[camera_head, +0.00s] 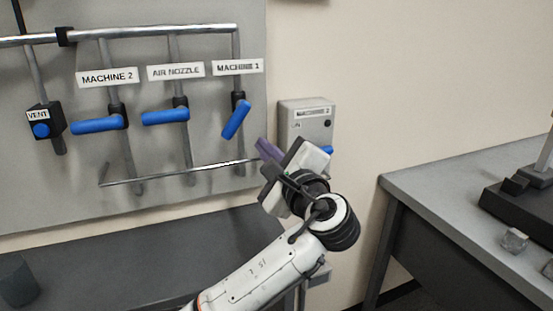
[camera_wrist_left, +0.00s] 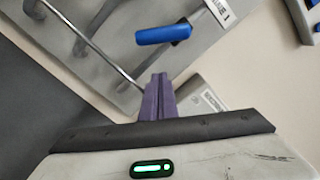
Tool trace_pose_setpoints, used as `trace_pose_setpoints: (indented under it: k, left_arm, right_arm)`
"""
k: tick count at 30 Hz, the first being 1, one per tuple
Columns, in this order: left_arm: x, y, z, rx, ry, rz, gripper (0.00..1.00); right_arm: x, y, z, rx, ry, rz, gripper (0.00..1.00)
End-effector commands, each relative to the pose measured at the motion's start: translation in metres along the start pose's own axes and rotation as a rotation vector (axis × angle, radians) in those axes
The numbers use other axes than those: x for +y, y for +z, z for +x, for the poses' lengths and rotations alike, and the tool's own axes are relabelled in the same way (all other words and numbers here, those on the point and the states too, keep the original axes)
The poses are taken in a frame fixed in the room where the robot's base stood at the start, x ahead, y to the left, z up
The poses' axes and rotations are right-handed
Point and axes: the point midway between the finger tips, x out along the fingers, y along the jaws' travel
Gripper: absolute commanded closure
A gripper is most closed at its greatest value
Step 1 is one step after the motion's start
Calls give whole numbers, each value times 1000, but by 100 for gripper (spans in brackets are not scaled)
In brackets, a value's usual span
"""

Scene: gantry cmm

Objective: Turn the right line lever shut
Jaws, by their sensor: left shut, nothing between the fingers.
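The right line lever (camera_head: 236,119) is blue and sits under the MACHINE 1 label (camera_head: 238,67). It slants down and left from its black valve body, partway between level and straight down. It also shows in the left wrist view (camera_wrist_left: 163,34), beyond the fingertips. My left gripper (camera_head: 267,150) has purple fingers, pressed together with nothing between them. It is right of and below the lever, apart from it in the picture. The closed fingers also show in the left wrist view (camera_wrist_left: 158,82). My right gripper is in neither view.
The MACHINE 2 lever (camera_head: 98,124) and AIR NOZZLE lever (camera_head: 166,117) lie about level, pointing left. A vent valve (camera_head: 45,122) is at far left. A thin rod (camera_head: 180,172) runs below the levers. A grey wall box (camera_head: 306,118) is behind my gripper. A bench (camera_head: 470,175) stands right.

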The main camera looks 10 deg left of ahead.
Motion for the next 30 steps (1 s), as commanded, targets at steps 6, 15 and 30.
trace_pose_setpoints:
  k: [6, 15, 30]
  left_arm:
    - [0, 28, 14, -2, 0, -2, 100]
    - [1, 39, 16, 1, 1, 0, 100]
    - [-8, 31, 11, 20, -14, 41, 100]
  right_arm:
    - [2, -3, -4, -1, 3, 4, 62]
    - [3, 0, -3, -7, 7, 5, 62]
    - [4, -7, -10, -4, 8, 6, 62]
